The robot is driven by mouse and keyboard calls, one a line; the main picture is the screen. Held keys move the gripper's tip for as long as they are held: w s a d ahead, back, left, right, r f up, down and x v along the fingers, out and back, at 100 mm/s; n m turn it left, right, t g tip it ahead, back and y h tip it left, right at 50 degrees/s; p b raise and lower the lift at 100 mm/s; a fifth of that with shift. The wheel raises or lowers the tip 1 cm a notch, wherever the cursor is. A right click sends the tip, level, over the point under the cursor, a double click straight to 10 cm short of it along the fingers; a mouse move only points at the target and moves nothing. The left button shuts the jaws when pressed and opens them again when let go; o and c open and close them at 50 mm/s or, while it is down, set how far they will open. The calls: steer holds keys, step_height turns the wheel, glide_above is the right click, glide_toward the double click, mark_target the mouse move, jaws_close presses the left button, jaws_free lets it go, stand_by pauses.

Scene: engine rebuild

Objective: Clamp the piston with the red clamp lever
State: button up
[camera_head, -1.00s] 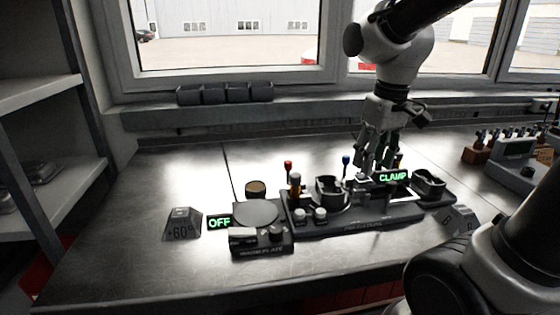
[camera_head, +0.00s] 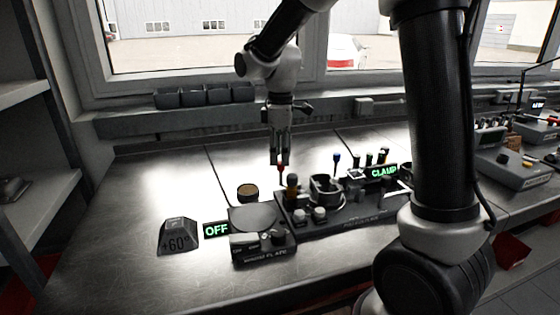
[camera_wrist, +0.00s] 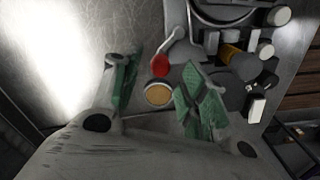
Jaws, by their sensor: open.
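The red clamp lever (camera_head: 282,168) stands at the back left of the dark fixture (camera_head: 345,222). Its red knob (camera_wrist: 160,65) and silver arm show in the wrist view. My gripper (camera_head: 279,160) is open and points down at the lever. In the wrist view my gripper's green-padded fingers (camera_wrist: 159,64) lie on either side of the knob, with gaps visible; whether it is at fingertip depth is hard to tell. A dark cup-shaped part, seemingly the piston (camera_head: 322,188), sits upright in the fixture right of the lever. Its seating is not clear.
A tan-topped round part (camera_head: 248,190) stands close left of the lever, behind the hot plate (camera_head: 253,218). An orange-brown post (camera_head: 292,187) and white-topped knobs (camera_head: 319,214) stand nearby.

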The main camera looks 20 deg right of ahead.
steer(key=shift+f, duration=1.35)
jaws_close()
